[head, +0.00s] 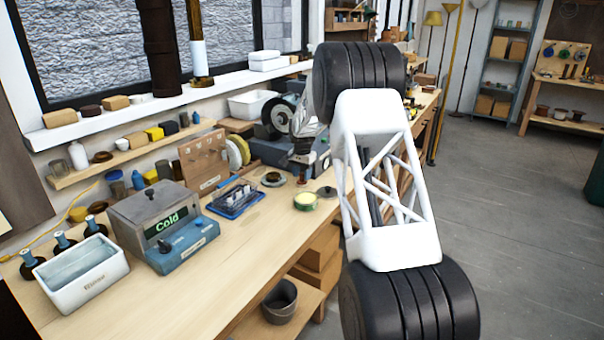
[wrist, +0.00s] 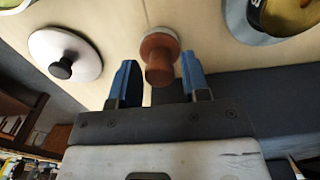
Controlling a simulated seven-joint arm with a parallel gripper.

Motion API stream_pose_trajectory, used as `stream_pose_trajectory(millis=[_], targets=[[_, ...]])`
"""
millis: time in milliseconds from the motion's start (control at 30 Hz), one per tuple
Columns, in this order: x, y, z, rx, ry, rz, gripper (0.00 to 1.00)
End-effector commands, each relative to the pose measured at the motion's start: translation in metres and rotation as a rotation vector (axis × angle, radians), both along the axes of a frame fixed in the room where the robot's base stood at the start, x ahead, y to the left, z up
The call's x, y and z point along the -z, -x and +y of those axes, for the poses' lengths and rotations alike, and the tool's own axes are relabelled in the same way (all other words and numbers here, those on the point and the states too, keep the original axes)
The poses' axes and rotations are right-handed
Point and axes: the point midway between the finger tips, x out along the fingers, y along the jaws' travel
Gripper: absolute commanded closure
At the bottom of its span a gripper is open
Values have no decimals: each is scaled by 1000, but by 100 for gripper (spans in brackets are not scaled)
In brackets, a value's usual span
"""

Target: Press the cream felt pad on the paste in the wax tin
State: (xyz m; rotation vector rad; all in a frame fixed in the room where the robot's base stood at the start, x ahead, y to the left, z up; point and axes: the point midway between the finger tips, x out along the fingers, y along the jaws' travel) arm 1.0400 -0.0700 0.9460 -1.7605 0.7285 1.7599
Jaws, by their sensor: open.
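The cream felt pad (wrist: 166,31) has a brown wooden handle (wrist: 158,58) and stands on the bench in the wrist view. My gripper (wrist: 157,66) is open, its two blue fingers on either side of the handle; I cannot tell whether they touch it. The wax tin (head: 305,202) is open on the bench in the head view, with pale yellow paste inside. In the head view, my gripper (head: 302,172) is low over the bench, behind the tin, and the pad is too small to make out clearly.
A grey lid with a black knob (wrist: 65,55) lies beside the pad, near the bench edge; it also shows in the head view (head: 326,191). A blue tray (head: 236,199) and a small round dish (head: 273,179) stand left of the tin.

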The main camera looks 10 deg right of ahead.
Motion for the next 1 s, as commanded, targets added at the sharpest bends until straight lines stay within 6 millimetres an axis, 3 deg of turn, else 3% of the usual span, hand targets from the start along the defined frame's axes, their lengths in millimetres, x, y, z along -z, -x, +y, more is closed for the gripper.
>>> stream_pose_trajectory(millis=[133, 333, 633, 1000], targets=[[0, 0, 0, 0, 0, 0, 59], [0, 0, 0, 0, 0, 0, 89], [-6, 0, 0, 0, 0, 0, 89], [-31, 0, 0, 0, 0, 0, 89]])
